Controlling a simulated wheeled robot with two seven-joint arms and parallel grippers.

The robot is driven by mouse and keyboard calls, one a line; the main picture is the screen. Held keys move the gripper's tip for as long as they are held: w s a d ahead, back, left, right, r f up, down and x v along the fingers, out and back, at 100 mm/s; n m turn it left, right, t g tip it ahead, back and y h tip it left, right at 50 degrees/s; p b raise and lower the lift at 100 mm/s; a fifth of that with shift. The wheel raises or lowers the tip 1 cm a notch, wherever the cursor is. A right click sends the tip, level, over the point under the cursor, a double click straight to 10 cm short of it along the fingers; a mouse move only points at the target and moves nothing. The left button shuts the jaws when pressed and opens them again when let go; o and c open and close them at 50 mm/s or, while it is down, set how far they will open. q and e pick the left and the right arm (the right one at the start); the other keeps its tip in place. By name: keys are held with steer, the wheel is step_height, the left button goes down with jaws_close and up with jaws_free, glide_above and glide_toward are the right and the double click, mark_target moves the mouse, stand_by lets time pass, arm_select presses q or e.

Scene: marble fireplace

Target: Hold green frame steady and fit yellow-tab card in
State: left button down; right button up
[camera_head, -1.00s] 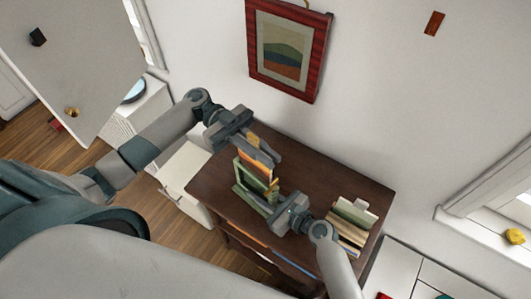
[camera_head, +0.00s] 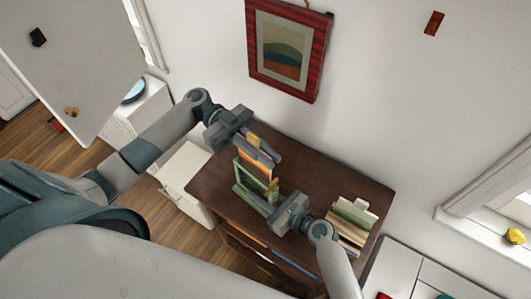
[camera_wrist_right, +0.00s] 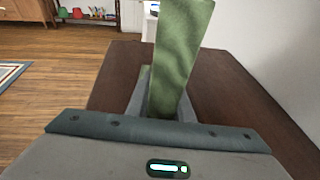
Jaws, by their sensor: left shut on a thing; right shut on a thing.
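The green frame (camera_head: 243,189) stands upright on the dark wooden table. My right gripper (camera_head: 274,211) is shut on its near right side. In the right wrist view the green frame (camera_wrist_right: 181,55) rises between the fingers. Orange and dark parts show below the fingers, at the frame's upper part. The overlap hides how deep the card sits in the frame.
The dark table (camera_head: 315,183) has bare room between the frame and a holder of several upright cards (camera_head: 352,219) at its right. A white wall with a red-framed picture (camera_head: 288,50) is behind. A white cabinet (camera_head: 186,178) stands left.

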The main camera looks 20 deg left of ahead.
mark_target(265, 172)
arm_select(q)
steer(key=shift+f, duration=3.85)
steer(key=c, duration=1.8)
jaws_free()
steer(key=shift+o, duration=0.2)
steer(key=shift+a, duration=0.15)
steer(key=v, duration=1.1)
steer(key=shift+w+a, duration=0.15)
steer(key=shift+a, duration=0.2)
arm_select(e)
steer(key=o, duration=0.9)
steer(key=shift+d, duration=0.15)
